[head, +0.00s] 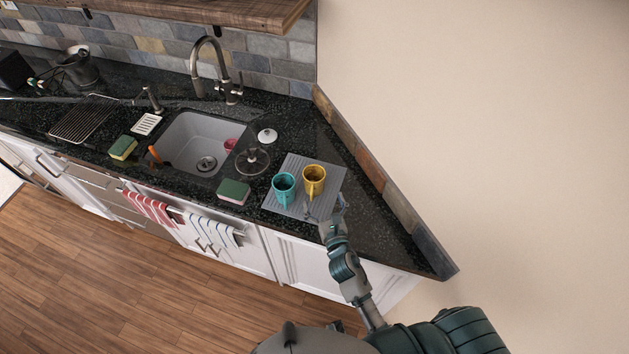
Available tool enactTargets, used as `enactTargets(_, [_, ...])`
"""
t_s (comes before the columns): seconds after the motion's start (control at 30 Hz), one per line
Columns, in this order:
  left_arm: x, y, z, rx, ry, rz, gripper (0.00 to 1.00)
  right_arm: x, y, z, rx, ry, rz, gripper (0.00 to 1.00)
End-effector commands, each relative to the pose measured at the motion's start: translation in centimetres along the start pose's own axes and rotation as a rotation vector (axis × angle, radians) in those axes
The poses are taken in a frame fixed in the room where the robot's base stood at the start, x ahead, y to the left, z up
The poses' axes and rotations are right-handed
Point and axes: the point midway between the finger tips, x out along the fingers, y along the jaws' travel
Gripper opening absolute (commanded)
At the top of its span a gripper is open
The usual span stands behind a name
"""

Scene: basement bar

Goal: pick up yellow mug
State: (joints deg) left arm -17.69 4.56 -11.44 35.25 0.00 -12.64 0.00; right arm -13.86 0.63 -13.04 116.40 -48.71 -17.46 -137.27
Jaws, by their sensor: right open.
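The yellow mug (314,181) stands upright on a grey ribbed drying mat (325,205) on the dark counter, right of the sink. A teal mug (284,189) stands just left of it on the same mat. My right gripper (326,216) is open at the front right part of the mat, in front of the yellow mug. It looks empty; its fingers are small in the picture, and I cannot tell whether they touch the mug. My left gripper is not in view.
The sink (190,143) with a tall faucet (213,62) lies left of the mat. A glass lid (252,161), a white lid (267,135) and a green sponge (233,192) lie between sink and mat. A tiled wall edge (372,165) bounds the counter at right.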

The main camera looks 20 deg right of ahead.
Motion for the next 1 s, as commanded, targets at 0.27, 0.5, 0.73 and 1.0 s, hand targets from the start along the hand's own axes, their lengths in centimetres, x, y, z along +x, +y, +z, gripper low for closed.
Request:
enactTargets(0.27, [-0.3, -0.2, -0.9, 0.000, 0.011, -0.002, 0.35, 3.1, 0.1, 0.1, 0.001, 0.000, 0.000, 0.98])
enactTargets(0.5, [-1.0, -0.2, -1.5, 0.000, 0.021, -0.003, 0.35, 6.5, 0.1, 0.8, 0.001, -0.001, 0.000, 0.98])
enactTargets(0.73, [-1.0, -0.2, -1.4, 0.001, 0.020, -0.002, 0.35, 8.2, 0.1, 0.5, 0.000, 0.001, 0.000, 0.98])
enactTargets(1.0, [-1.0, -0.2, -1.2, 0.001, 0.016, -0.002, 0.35, 8.1, 0.1, 0.6, 0.000, 0.001, 0.001, 0.71])
